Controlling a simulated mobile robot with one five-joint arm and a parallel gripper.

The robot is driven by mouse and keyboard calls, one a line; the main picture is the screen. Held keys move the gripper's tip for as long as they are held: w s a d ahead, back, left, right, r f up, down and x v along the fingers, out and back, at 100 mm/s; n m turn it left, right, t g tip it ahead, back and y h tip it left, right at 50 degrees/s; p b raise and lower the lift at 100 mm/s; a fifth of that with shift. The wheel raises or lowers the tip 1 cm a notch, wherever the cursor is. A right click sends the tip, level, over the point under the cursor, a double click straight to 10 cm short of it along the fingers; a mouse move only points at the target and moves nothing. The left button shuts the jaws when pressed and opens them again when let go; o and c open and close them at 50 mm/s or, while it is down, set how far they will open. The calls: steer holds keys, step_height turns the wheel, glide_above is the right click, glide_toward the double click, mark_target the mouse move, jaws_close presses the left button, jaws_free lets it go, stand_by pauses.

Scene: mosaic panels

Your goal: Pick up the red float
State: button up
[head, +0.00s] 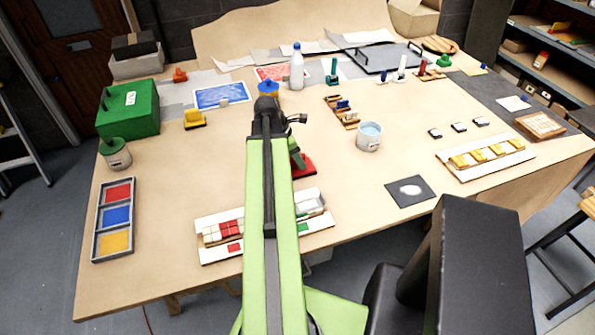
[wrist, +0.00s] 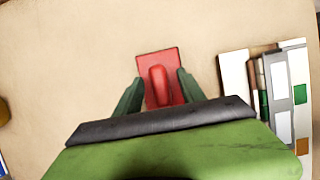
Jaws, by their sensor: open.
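The red float (wrist: 172,60) lies flat on the table in the wrist view, with its rounded red handle facing up. It also shows in the head view (head: 306,167), partly hidden behind my arm. My gripper (wrist: 160,77) is open, with one green finger on each side of the float's handle. The fingers look apart from the handle, and their height above the plate is hard to tell. In the head view, my gripper (head: 296,156) is mostly hidden by my arm.
A panel with red, white and green tiles (head: 210,250) lies near the front edge, right of the float in the wrist view. A yellow float (head: 194,119) and white bucket (head: 368,140) stand apart. Bare table lies left of the float in the wrist view.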

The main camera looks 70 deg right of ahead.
jaws_close()
steer(key=shift+r, duration=0.1)
stand_by(0.3)
steer(key=shift+r+p, duration=0.5)
steer(key=shift+p, duration=0.05)
step_height(320, 180, up, 4)
steer(key=p, duration=0.4)
steer(key=s+r+p, duration=0.6)
steer(key=s, duration=0.5)
steer(key=shift+s, duration=0.4)
